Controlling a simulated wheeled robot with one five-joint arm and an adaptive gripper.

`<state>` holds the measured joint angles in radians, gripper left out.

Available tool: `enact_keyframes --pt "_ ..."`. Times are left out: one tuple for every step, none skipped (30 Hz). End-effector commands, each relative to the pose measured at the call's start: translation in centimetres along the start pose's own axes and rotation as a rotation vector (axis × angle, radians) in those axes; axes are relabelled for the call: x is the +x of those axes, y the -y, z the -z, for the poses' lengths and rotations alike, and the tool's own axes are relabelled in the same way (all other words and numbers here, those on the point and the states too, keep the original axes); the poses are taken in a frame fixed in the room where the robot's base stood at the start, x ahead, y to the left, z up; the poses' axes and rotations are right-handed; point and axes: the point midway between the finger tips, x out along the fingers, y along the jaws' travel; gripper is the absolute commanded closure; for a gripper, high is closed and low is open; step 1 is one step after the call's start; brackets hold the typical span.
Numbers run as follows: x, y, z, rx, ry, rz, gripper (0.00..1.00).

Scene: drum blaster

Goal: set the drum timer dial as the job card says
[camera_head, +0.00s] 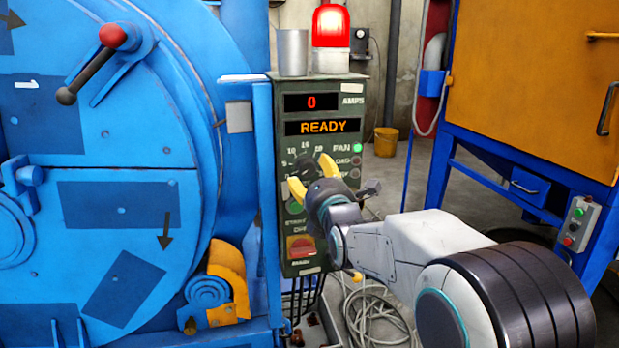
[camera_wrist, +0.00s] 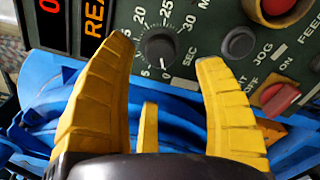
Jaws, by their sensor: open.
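The timer dial (camera_wrist: 160,48) is a dark round knob on the green control panel (camera_head: 347,88), with a white printed number scale around it. Its white pointer mark appears to be at the 0 end of the scale. My gripper (camera_wrist: 165,53) is open and empty, its yellow fingers to either side of the dial in the wrist view. I cannot tell how far the fingertips are from the panel. In the head view my gripper (camera_head: 311,174) partly hides the dial. I cannot identify a readable job card.
The panel shows 0 amps and READY, with a lit red beacon (camera_head: 331,39) and a metal cup (camera_head: 292,52) on top. Other controls, including a red switch (camera_head: 300,246), are close to the dial. A blue drum machine (camera_head: 110,215) stands left; an orange cabinet (camera_head: 530,85) right.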

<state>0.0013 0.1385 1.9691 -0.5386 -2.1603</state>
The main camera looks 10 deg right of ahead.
Motion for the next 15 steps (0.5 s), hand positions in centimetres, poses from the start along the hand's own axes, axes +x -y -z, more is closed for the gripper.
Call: enact_keyframes --pt "0.5 0.1 0.1 -0.001 0.000 0.000 0.36" --pt "0.8 0.1 0.1 -0.002 0.000 0.000 0.36" --pt "1.2 0.1 0.1 -0.001 -0.001 0.001 0.36" --pt "1.5 0.1 0.1 -0.001 0.000 0.000 0.36" --pt "1.9 0.1 0.1 -0.001 -0.001 0.001 0.36" --pt "2.4 0.1 0.1 -0.001 0.000 0.000 0.36" --pt "2.7 0.1 0.1 -0.001 0.000 0.001 0.36" --pt "3.0 0.1 0.1 -0.001 -0.001 0.001 0.36" --pt "3.5 0.1 0.1 0.000 -0.001 0.001 0.36" --pt "3.8 0.1 0.1 0.000 0.000 0.000 0.36" --pt "4.1 0.1 0.1 0.000 -0.001 0.001 0.36" --pt "4.5 0.1 0.1 0.000 -0.001 0.001 0.36" --pt "4.8 0.1 0.1 0.000 -0.001 0.002 0.36" --pt "5.0 0.1 0.1 0.000 -0.001 0.001 0.36" --pt "5.4 0.1 0.1 0.000 -0.001 0.001 0.36"
